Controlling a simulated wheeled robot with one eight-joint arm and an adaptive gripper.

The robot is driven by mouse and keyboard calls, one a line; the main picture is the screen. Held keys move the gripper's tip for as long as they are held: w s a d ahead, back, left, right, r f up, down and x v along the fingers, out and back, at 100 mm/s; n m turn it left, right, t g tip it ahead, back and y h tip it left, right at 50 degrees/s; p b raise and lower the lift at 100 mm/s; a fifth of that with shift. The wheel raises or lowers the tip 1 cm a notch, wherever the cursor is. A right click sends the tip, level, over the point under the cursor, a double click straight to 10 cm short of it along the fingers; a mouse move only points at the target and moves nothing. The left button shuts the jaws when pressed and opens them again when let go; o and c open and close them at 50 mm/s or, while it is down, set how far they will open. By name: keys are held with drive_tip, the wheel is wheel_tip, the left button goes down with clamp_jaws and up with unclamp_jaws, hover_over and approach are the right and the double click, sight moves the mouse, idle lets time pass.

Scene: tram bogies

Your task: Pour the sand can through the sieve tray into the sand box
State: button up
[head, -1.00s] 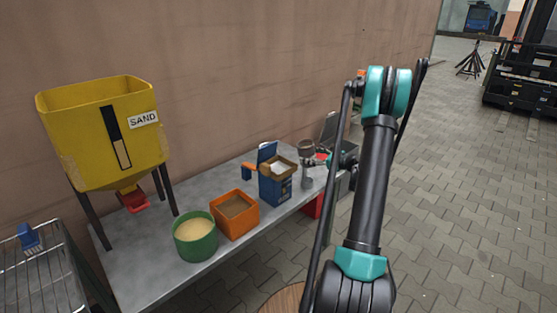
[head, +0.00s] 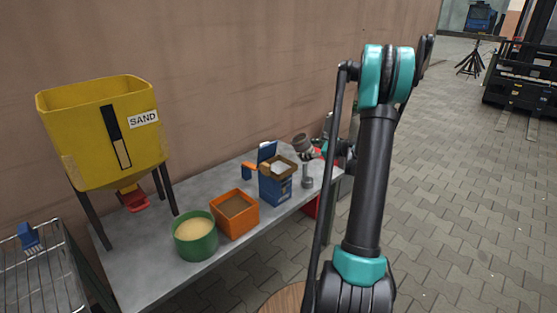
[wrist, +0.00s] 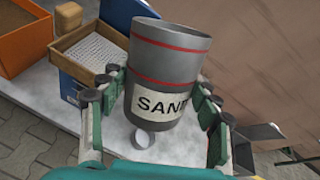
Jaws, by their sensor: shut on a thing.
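The sand can (wrist: 168,55) is grey with red bands and a "SAND" label, partly cut off by a finger. My gripper (wrist: 162,82) is shut around its sides. In the head view the can (head: 302,144) is held up beside the sieve tray, its top leaning toward the left; my arm partly hides the gripper. The sieve tray (wrist: 93,47), a wooden frame with pale mesh, sits on top of the blue sand box (head: 275,189). In the wrist view the tray is left of the can. The can's contents are hidden.
An orange box (head: 236,225) and a green tub of sand (head: 195,243) stand to the left. A yellow hopper (head: 90,150) is further left. The bench front (head: 165,280) is clear.

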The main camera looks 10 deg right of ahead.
drive_tip(key=shift+a+r+n+g+h, duration=0.25)
drive_tip(key=shift+a+n+h, duration=0.25)
drive_tip(key=shift+a+h, duration=0.25)
idle(2.1)
drive_tip(key=shift+a+f+n+g+h+p, duration=0.1)
drive_tip(key=shift+f+n+g+h+p, duration=0.25)
drive_tip(key=shift+h+p, duration=0.3)
idle(1.8)
drive_tip(key=shift+f+n+h+p, duration=0.2)
drive_tip(key=shift+n+h+p, duration=0.25)
drive_tip(key=shift+h, duration=0.25)
idle(2.0)
